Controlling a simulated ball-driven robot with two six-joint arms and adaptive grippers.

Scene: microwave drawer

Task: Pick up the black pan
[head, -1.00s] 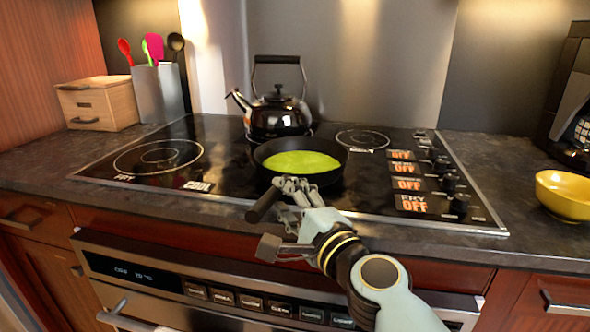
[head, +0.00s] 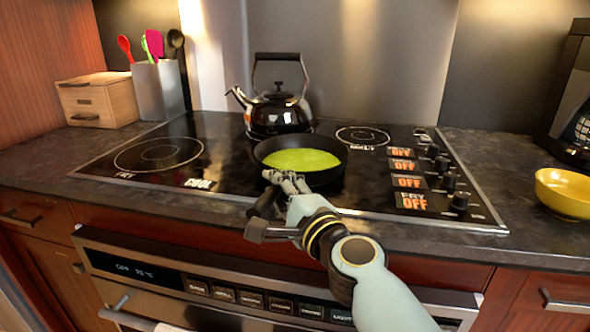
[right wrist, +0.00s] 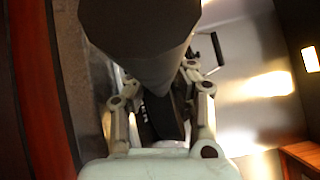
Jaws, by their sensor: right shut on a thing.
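The black pan (head: 325,178) sits on the cooktop in front of the kettle, with a flat green filling (head: 300,160) in it. Its dark handle (head: 264,203) points toward me, over the front edge of the stove. My right gripper (head: 280,186) is shut on the handle, close to the pan body. In the right wrist view the handle (right wrist: 135,40) is large and dark, running between the fingers (right wrist: 160,105). The fingers partly hide the handle in the head view. My left gripper is not in view.
A black kettle (head: 279,108) stands just behind the pan. Control knobs (head: 450,180) line the cooktop's right side. A yellow bowl (head: 564,193) is at the far right. A wooden box (head: 98,101) and a utensil holder (head: 158,92) stand at the back left.

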